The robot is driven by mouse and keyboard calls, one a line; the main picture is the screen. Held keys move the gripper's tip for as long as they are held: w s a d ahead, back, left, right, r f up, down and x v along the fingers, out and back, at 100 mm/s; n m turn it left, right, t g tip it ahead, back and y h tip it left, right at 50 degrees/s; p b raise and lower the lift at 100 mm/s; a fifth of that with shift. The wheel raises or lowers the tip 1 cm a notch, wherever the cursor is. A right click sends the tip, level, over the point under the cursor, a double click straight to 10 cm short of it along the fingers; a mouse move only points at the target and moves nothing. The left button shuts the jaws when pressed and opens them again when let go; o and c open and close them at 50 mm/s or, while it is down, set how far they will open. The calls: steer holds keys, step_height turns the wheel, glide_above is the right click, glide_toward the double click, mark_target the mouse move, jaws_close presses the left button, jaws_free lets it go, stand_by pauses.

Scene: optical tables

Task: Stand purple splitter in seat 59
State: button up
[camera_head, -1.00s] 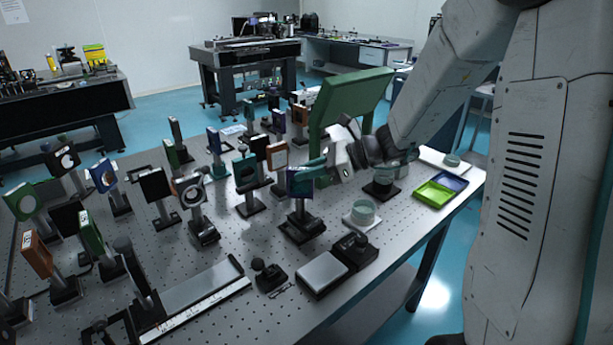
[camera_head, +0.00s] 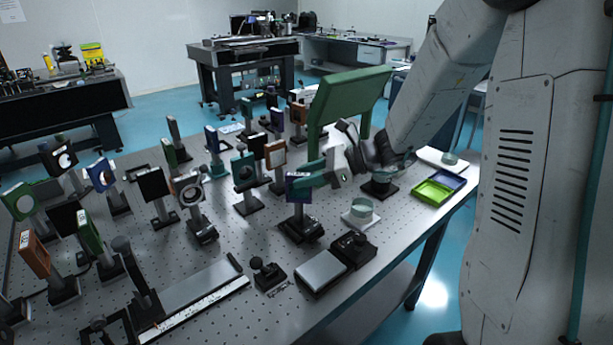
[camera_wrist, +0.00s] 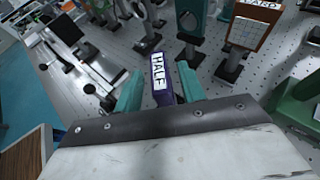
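The purple splitter (camera_head: 298,187) is a small dark plate in the middle of the table. Its edge carries a white label reading HALF, and in the wrist view the splitter (camera_wrist: 170,94) sits between my two teal fingers. My gripper (camera_head: 312,172) reaches it from the right and appears shut on it; a slight gap beside the left finger is hard to judge. The splitter is upright over a dark base (camera_head: 301,230). I cannot tell whether its post is fully down in that base. No seat number is readable.
Other mounted optics crowd close by, including a teal mount (camera_head: 244,170) and an orange-framed card (camera_wrist: 249,31). A green panel (camera_head: 345,97) stands behind my gripper. A clear disc on a white pad (camera_head: 361,213) and a dark-and-silver box (camera_head: 322,273) lie in front.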

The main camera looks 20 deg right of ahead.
steer(key=v, duration=1.1)
steer(key=s+a+r+n+g+h, duration=0.25)
steer(key=s+a+n, duration=0.25)
steer(key=s+n, duration=0.25)
steer(key=s+a+r+n+g+h, duration=0.1)
steer(key=s+a+n+g+h, duration=0.25)
steer(key=s+n, duration=0.35)
steer(key=s+d+n+t+h, duration=0.1)
steer(key=s+d+n+h, duration=0.1)
steer(key=s+n+h, duration=0.4)
steer(key=s+n, duration=0.3)
steer(key=s, duration=0.2)
steer(key=shift+d, duration=0.25)
